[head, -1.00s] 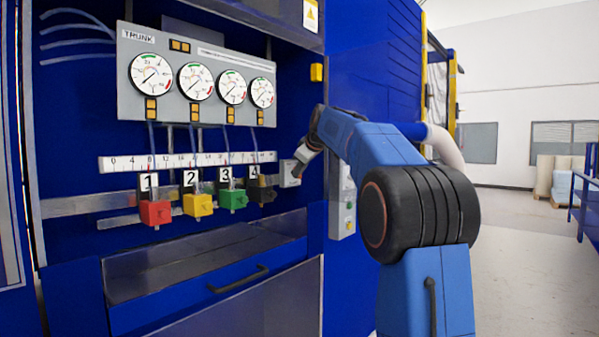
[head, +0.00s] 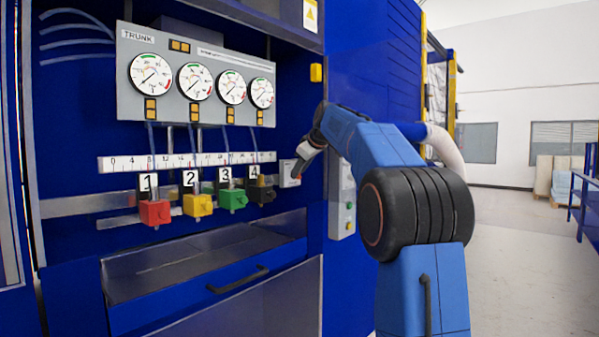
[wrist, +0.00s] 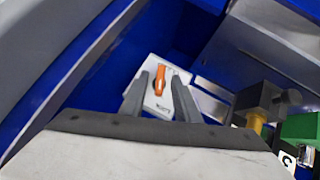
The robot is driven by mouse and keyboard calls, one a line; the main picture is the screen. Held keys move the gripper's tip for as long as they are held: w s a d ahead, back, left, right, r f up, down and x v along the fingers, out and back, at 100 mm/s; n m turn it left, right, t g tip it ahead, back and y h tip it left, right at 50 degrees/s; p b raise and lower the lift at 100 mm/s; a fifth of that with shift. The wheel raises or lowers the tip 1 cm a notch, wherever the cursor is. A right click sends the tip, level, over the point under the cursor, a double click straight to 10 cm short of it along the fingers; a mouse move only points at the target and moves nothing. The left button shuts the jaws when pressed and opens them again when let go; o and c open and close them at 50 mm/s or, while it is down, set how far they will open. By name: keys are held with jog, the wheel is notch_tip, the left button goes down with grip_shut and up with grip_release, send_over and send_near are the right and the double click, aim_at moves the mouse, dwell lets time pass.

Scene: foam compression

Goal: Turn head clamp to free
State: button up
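The head clamp shows in the wrist view as an orange knob (wrist: 164,78) on a pale plate (wrist: 152,98) with small dark lettering. In the head view the pale plate (head: 286,174) sits on the blue machine, right of the numbered blocks; the knob cannot be made out there. My gripper (wrist: 161,82) is open, with its two grey fingers apart and pointing at the plate. The knob appears between and just beyond the fingertips; I cannot tell if they touch it. In the head view my gripper (head: 297,172) is at the plate's right side.
Red (head: 155,212), yellow (head: 198,205), green (head: 233,199) and black (head: 261,191) blocks hang left of the plate. A gauge panel (head: 130,100) is above them. A box with buttons (head: 347,205) is to the right, beside my arm.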

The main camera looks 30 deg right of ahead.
jog(key=v, duration=1.7)
